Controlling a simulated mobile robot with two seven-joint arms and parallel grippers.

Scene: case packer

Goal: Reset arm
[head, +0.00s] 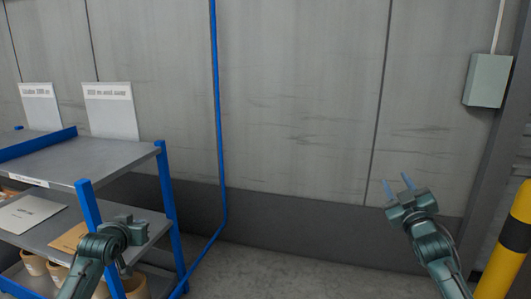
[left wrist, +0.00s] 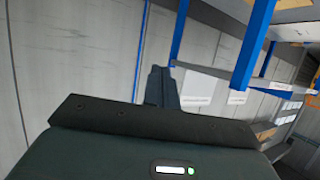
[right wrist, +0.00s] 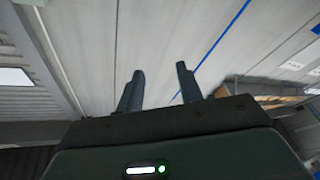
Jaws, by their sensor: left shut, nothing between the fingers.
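My right gripper (head: 399,183) is raised at the right of the head view, in front of the grey wall. Its two fingers stand apart with nothing between them, as the right wrist view (right wrist: 160,70) also shows. My left gripper (head: 126,230) is low at the left of the head view, in front of the shelf rack, and its fingers are hard to make out there. In the left wrist view (left wrist: 160,72) its fingers are together and empty.
A blue-framed shelf rack (head: 110,160) stands at the left, with cardboard items and brown round containers (head: 136,287) on its lower shelves. A yellow and black post (head: 510,240) stands at the right edge. A grey wall box (head: 487,80) hangs above. Floor between is clear.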

